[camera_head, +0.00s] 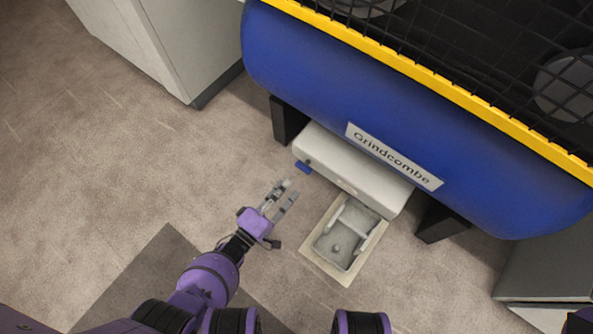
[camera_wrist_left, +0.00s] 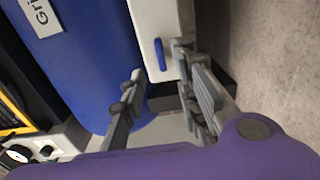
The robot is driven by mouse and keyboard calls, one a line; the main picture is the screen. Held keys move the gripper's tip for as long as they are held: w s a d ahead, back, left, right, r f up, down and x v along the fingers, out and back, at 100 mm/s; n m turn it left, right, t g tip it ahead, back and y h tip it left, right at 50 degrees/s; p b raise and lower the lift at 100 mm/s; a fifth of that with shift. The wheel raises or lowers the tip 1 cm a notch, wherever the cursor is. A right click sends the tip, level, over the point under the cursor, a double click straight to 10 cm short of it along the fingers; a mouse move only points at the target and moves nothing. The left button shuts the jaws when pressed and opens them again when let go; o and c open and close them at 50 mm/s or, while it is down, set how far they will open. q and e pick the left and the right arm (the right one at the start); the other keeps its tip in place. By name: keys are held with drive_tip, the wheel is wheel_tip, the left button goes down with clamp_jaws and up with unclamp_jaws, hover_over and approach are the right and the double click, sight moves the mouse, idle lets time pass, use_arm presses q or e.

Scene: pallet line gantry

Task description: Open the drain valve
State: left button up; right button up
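The drain valve's blue lever (camera_head: 302,167) sits at the left end of a pale box (camera_head: 345,171) under the blue tank (camera_head: 400,115). In the left wrist view the blue lever (camera_wrist_left: 160,54) stands out against the pale box, between and beyond the fingertips. My left gripper (camera_head: 287,192) is open and empty, just short of the lever and apart from it in the head view. Its spread fingers (camera_wrist_left: 162,62) also show in the left wrist view. The valve body behind the lever is hard to make out. My right gripper is out of view.
A grey drain basin (camera_head: 318,250) is set in the floor below the box. Black tank legs (camera_head: 285,122) flank the box. A grey cabinet (camera_head: 150,40) stands at upper left. The floor left of the gripper is clear.

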sight(301, 169)
use_arm(q)
drive_tip(key=b+x, duration=0.1)
drive_tip(key=x, duration=0.6)
drive_tip(key=shift+w+d+b, duration=0.1)
drive_tip(key=shift+w+b, duration=0.05)
drive_tip(key=shift+b, duration=0.15)
drive_tip(key=shift+r, duration=0.1)
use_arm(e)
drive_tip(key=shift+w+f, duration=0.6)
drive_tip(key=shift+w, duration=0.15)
use_arm(q)
drive_tip(key=shift+c, duration=0.4)
drive_tip(key=c, duration=0.6)
clamp_jaws()
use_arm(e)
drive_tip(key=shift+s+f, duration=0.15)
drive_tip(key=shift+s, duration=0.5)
